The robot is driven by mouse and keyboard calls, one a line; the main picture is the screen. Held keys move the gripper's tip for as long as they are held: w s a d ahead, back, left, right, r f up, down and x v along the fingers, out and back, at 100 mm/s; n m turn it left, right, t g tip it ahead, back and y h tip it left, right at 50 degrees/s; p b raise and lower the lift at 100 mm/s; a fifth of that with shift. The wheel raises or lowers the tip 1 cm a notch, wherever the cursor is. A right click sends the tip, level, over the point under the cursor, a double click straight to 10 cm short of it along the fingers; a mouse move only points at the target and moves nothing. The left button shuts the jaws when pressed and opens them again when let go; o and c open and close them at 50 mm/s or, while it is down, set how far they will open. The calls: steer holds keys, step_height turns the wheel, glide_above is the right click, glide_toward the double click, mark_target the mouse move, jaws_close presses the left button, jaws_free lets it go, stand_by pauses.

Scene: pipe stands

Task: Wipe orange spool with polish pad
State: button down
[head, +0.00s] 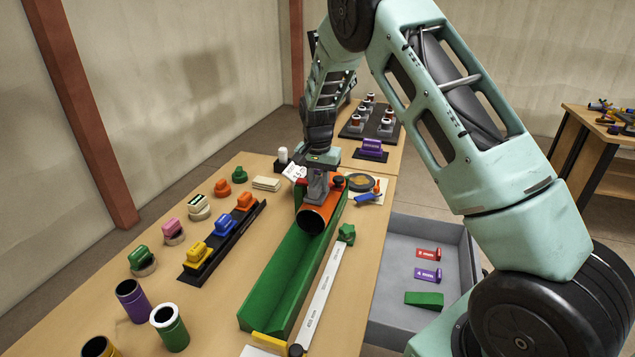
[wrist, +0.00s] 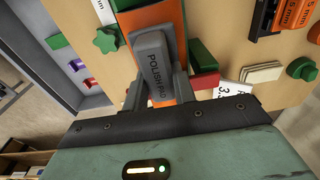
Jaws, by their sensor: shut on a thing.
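The orange spool (head: 313,219) lies on its side at the far end of the green trough (head: 262,303), its dark open end facing the near side. It also shows in the wrist view (wrist: 150,17) as an orange strip. The polish pad (wrist: 154,65) is a grey block lettered "POLISH PAD". My gripper (head: 317,190) points down over the spool and is shut on the pad, with a finger on each side of it. The pad overlaps the spool in the wrist view; whether they touch is hard to tell.
A black rail (head: 228,240) with coloured blocks stands left. Purple (head: 133,302) and green (head: 170,328) spools stand near front left. A grey bin (head: 395,312) is at right.

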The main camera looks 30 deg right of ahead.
steer(key=shift+s+a, duration=0.35)
steer(key=shift+a, duration=0.05)
steer(key=shift+a+r, duration=0.1)
steer(key=shift+r, duration=0.05)
steer(key=shift+r+p, duration=0.8)
steer(key=shift+r, duration=0.1)
